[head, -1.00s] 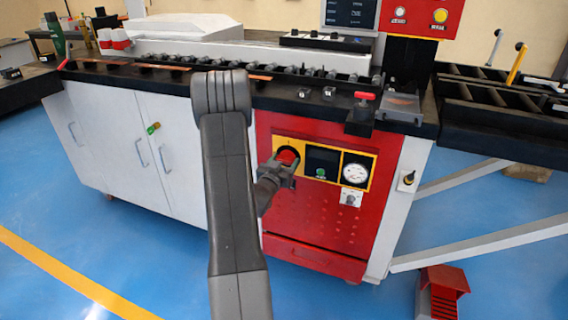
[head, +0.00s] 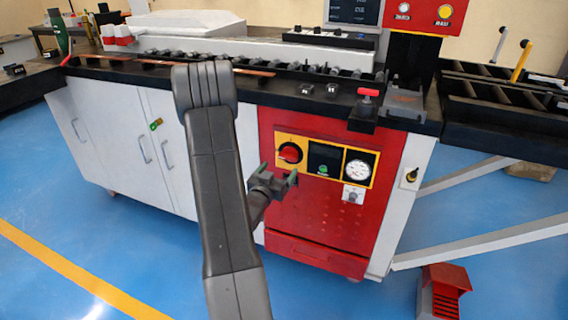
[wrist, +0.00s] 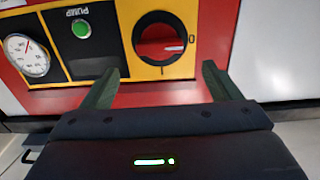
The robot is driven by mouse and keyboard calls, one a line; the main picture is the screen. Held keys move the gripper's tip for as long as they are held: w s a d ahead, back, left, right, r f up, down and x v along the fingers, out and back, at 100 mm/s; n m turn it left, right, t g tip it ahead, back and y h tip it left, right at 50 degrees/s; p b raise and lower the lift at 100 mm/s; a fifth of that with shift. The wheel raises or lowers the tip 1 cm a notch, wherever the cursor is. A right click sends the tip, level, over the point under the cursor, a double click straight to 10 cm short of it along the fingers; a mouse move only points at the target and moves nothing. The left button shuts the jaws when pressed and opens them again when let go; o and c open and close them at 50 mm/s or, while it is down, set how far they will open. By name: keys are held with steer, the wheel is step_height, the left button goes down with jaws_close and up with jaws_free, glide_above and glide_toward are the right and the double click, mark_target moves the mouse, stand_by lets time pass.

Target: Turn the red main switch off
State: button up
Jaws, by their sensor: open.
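The red main switch (head: 290,153) is a round red knob on a yellow plate on the red cabinet front. In the wrist view, which sees the panel upside down, the knob (wrist: 160,42) shows its grip bar lying about level. The bar's white mark points right, towards a "0" on the plate. My gripper (head: 277,173) is open and empty, just below the switch in the head view and apart from it. In the wrist view its two fingers (wrist: 160,67) stand wide apart, with the knob beyond and between them.
Beside the switch are a dark panel with a green pump button (wrist: 81,28) and a white dial gauge (head: 357,170). A small grey knob (head: 353,194) is below the gauge. The black worktop (head: 270,92) juts out above. Open floor lies in front.

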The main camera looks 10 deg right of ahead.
mark_target(287, 158)
steer(key=v, duration=0.6)
steer(key=shift+w, duration=0.1)
steer(key=x, duration=1.3)
steer(key=shift+w+d, duration=0.25)
